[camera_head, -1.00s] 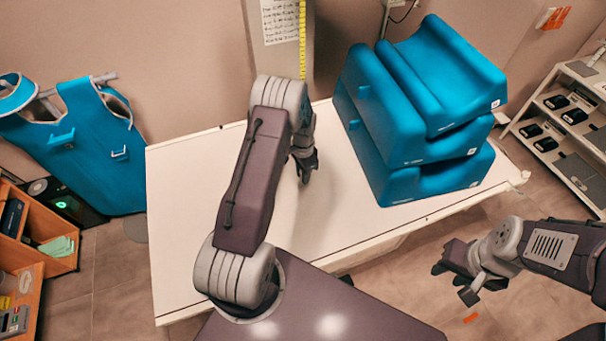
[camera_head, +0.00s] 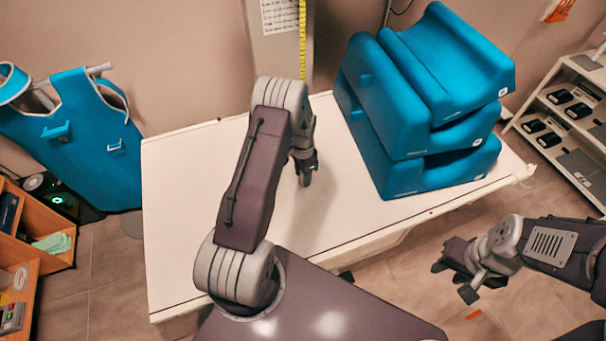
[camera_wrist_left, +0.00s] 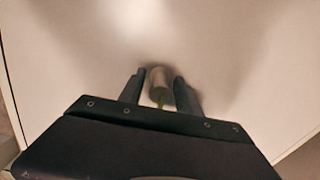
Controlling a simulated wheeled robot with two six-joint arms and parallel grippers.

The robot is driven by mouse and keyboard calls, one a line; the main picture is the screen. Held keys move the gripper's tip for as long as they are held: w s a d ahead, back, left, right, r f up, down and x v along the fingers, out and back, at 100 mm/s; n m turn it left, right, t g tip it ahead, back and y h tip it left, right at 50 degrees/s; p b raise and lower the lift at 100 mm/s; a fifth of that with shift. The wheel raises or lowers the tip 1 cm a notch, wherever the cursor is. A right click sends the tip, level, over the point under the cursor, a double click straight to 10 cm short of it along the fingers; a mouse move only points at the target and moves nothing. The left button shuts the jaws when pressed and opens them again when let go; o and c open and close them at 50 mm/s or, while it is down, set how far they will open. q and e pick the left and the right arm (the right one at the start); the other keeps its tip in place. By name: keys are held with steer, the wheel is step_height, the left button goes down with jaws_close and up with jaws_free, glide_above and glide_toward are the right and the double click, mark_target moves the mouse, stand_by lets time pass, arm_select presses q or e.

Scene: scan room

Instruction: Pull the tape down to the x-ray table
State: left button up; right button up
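The yellow tape (camera_head: 302,40) hangs down the grey column behind the table; its lower stretch is hidden behind my left arm. The white x-ray table (camera_head: 185,220) stretches across the middle of the head view. My left gripper (camera_head: 306,178) points down over the table. In the left wrist view, its two fingers (camera_wrist_left: 160,88) flank a small grey-beige cylinder (camera_wrist_left: 158,80) with a bit of yellow below it, seemingly the tape's end piece; they look closed on it. Its height above the table is hard to judge. My right gripper (camera_head: 455,272) is empty and open, right of the table.
A stack of blue cushions (camera_head: 425,110) covers the table's right part. A blue apron (camera_head: 80,140) hangs at the left by a wooden shelf (camera_head: 40,235). A grey shelf rack (camera_head: 565,120) stands at the right. The table's left half is clear.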

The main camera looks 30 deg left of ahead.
arm_select(q)
step_height(320, 180, up, 9)
steer(key=shift+r+b, duration=0.1)
steer(key=shift+b, duration=0.5)
